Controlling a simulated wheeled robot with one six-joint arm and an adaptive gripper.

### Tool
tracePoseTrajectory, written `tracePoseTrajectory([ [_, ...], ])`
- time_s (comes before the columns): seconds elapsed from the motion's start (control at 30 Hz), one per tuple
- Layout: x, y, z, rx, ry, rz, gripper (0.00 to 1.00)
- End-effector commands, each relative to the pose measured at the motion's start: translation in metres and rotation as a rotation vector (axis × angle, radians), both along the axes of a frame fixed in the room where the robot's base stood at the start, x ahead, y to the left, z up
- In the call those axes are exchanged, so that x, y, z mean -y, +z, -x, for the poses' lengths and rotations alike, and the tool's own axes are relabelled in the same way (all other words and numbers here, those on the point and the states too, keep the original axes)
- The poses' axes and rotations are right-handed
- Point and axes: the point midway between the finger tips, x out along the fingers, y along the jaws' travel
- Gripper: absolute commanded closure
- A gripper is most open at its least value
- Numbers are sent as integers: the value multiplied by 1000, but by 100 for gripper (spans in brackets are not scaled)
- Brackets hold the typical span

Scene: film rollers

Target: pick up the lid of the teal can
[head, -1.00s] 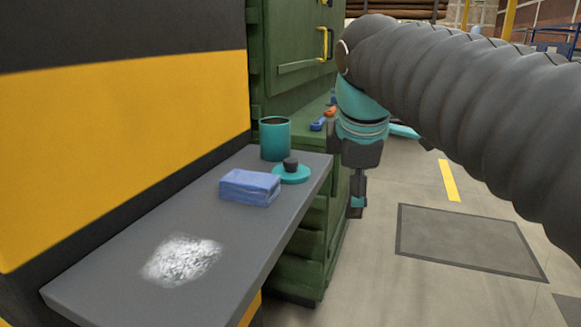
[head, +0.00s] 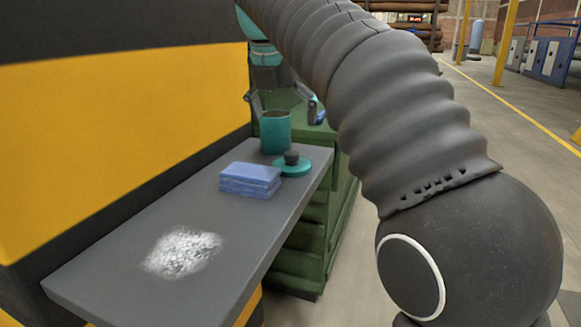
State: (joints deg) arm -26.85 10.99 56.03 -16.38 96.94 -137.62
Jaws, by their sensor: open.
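The teal can (head: 275,134) stands upright and open-topped near the far end of the grey shelf (head: 120,265). Its lid (head: 292,167), a teal disc with a dark knob (head: 291,157), lies flat on the shelf in front of the can and a little to its right. My gripper (head: 285,106) is open and points down, with its fingers spread to either side above the can's rim in the picture. It is apart from the lid; I cannot tell its exact depth relative to the can. Nothing shows between the fingers.
A blue folded cloth or pack (head: 250,180) lies just left of the lid. A white powdery patch (head: 183,252) marks the near shelf. The yellow and black wall (head: 130,120) borders the shelf on the left, and a green cabinet (head: 315,225) stands behind it. Floor is open at right.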

Motion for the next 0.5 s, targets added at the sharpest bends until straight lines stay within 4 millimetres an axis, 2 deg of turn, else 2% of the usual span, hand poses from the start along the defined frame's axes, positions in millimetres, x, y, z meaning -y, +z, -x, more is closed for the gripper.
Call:
tracePoseTrajectory([
  [0.03,2,-13,-3,-2,-2,1,0],
  [0.13,4,-27,-9,-1,-1,0,0],
  [0.5,8,-54,-18,0,-2,-2,0],
])
